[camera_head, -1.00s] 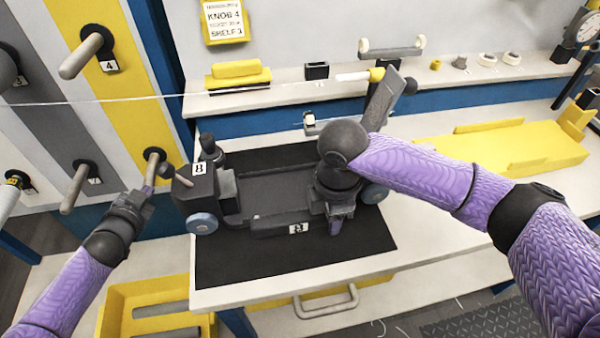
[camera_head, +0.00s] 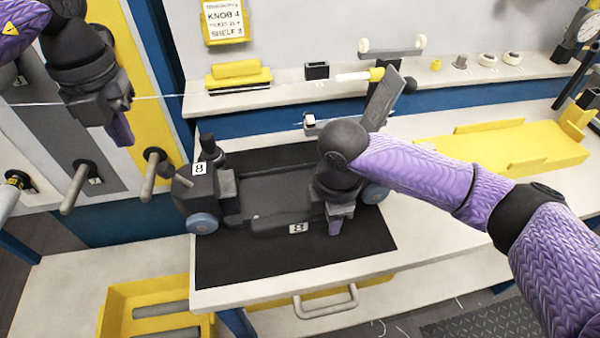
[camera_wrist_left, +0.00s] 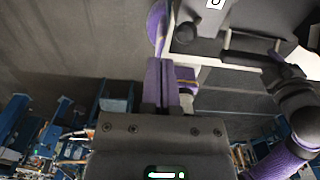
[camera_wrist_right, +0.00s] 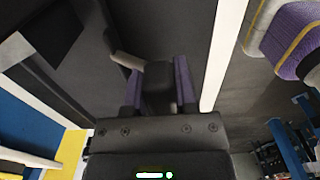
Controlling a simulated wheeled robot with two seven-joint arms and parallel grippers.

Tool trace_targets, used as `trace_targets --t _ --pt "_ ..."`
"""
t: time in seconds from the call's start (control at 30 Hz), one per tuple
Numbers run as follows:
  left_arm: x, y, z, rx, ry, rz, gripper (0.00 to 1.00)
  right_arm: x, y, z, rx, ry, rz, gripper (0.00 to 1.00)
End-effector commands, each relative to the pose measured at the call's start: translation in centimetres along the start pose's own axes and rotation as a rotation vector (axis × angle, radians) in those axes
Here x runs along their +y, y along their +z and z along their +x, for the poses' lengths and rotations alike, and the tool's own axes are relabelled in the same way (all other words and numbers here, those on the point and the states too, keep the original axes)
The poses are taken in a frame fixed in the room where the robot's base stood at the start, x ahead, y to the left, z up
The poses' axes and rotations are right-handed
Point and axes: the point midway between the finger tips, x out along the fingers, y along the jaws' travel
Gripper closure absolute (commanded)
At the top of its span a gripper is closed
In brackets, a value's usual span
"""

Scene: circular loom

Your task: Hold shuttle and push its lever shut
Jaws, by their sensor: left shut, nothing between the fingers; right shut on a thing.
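The shuttle (camera_head: 265,205) is a long dark grey body with blue-grey wheels and white number labels, lying on a black mat on the bench. My right gripper (camera_head: 338,222) comes down over its right end and is shut on a dark part of it. The right wrist view shows that dark block (camera_wrist_right: 158,78) between the purple fingers. My left gripper (camera_head: 122,128) is shut and empty, raised in front of the peg panel, left of and above the shuttle. Its closed purple fingers show in the left wrist view (camera_wrist_left: 162,85).
Grey pegs (camera_head: 152,175) stick out of the striped panel at left, with a pale thread across it. A yellow tray (camera_head: 500,148) lies on the bench at right. A yellow bin (camera_head: 120,310) stands below at left. The mat's front part (camera_head: 250,278) is clear.

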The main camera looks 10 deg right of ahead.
Motion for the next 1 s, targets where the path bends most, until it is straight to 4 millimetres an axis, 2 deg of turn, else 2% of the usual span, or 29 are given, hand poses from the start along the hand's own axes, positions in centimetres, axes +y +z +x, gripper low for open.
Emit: trace_targets --t 0.3,0.43,0.6,1.0 --pt "-0.1 -0.1 6.0 0.005 -0.004 0.001 1.00 -0.2 0.1 0.4 -0.004 -0.011 -0.001 1.00" --pt "-0.1 0.0 7.5 0.003 -0.006 0.002 1.00 -0.2 0.1 0.4 -0.004 -0.011 -0.001 1.00" --pt "-0.2 0.0 8.3 0.002 -0.007 0.002 1.00 -0.2 0.1 0.4 -0.004 -0.011 -0.001 1.00" --pt "-0.2 0.0 8.3 0.001 -0.007 0.002 1.00 -0.2 0.1 0.4 -0.004 -0.011 -0.001 1.00"
